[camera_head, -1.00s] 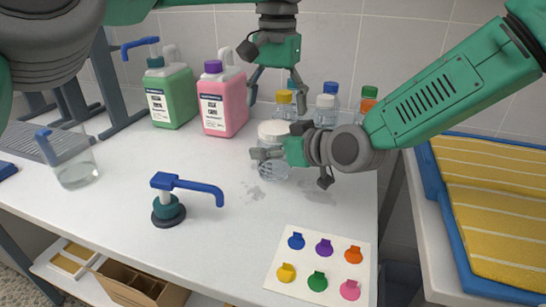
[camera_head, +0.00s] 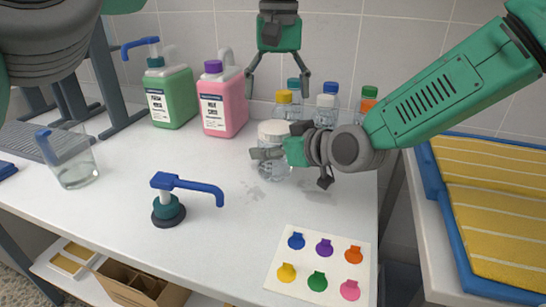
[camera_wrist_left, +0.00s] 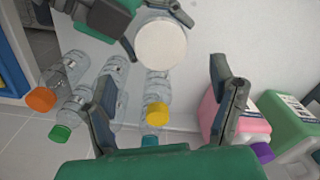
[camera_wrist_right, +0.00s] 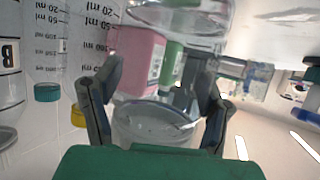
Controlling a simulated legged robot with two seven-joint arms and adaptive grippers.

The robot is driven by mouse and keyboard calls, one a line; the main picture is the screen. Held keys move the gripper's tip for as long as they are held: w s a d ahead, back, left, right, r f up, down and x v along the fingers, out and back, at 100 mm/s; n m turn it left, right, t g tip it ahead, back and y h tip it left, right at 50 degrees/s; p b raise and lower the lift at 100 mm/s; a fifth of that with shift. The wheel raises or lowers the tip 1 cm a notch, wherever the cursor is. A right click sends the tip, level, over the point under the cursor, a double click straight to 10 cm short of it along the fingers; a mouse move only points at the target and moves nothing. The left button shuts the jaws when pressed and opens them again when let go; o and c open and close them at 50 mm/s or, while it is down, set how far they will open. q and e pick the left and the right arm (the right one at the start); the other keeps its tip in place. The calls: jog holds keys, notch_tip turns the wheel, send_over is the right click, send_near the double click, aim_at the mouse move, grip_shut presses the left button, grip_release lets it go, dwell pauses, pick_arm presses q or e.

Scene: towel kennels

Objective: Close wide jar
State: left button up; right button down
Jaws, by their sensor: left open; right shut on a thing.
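The wide jar (camera_head: 277,173) is clear and upright near the middle of the table, with a wide white lid (camera_head: 273,131) on its top. How tightly the lid sits cannot be told. From above, the round lid also shows in the left wrist view (camera_wrist_left: 160,44). My right gripper (camera_head: 266,154) is shut on the jar's side below the lid, and hides part of the jar. My left gripper (camera_head: 277,93) is open and empty, fingers pointing down, above and behind the lid in the head view, not touching it.
Several clear bottles with coloured caps (camera_head: 327,104) stand behind the jar. Pink (camera_head: 222,108) and green (camera_head: 170,98) jugs are at the back left.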

aim_at(277, 126)
pick_arm(q)
notch_tip(277, 126, down, 7)
jog(key=shift+f, duration=0.2)
dwell(0.3)
jog(key=c, duration=1.2)
jog(key=shift+m, duration=1.7)
jog(key=shift+c, duration=0.2)
jog(key=o, duration=1.3)
jog(key=shift+r, duration=2.3)
